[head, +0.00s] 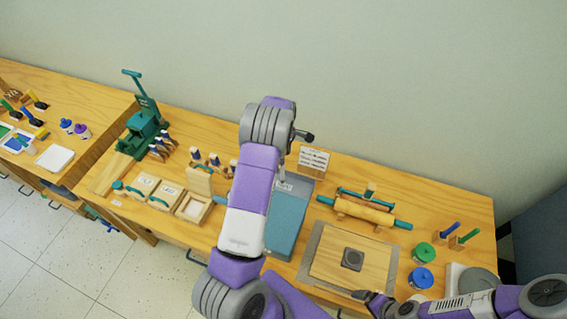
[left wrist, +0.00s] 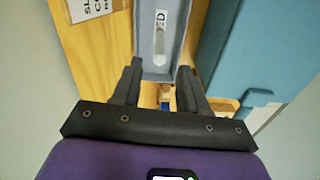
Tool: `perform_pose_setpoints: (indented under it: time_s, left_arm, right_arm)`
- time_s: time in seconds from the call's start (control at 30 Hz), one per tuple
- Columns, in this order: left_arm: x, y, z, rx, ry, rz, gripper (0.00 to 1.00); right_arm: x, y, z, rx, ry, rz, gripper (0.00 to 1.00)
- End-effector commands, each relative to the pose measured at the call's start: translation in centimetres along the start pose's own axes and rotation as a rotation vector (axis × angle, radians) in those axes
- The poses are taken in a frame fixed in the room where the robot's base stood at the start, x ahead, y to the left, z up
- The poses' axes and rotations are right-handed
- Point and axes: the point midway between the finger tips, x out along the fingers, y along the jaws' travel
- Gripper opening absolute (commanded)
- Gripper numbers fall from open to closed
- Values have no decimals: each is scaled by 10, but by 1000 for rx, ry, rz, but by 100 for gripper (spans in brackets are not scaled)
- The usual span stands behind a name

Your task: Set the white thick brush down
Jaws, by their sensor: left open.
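My left gripper (head: 306,137) is over the back of the table, beside a grey-blue tray (head: 290,202). In the left wrist view its two fingers (left wrist: 160,66) stand apart with nothing gripped between them. Just beyond the fingertips, a pale elongated piece (left wrist: 159,45) lies in the grey tray (left wrist: 177,40), by a partly hidden label ending in "ED". It may be the white thick brush, but its bristles cannot be made out. My right gripper (head: 376,303) is low at the front of the table, near a wooden board; its jaws are unclear.
A lettered card (head: 313,158) stands behind the tray. Brushes in a holder (head: 213,163) stand to the left, partly behind my arm. A rolling pin (head: 365,211), a board with a dark square (head: 335,262), and green (head: 423,253) and blue (head: 421,278) jars are to the right.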

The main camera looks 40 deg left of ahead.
Motion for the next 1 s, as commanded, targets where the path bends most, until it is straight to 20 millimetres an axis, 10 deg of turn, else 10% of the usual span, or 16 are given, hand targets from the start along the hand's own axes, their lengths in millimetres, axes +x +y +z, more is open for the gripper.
perform_pose_setpoints:
  time_s: [0.3, 1.0]
  left_arm:
    - [-41, 0, 0, -1, 1, -1, 43]
    - [-43, 0, 0, -1, 1, -1, 43]
  right_arm:
    - [1, 0, 0, 0, 0, 0, 100]
    - [1, 0, 0, 0, 0, 0, 100]
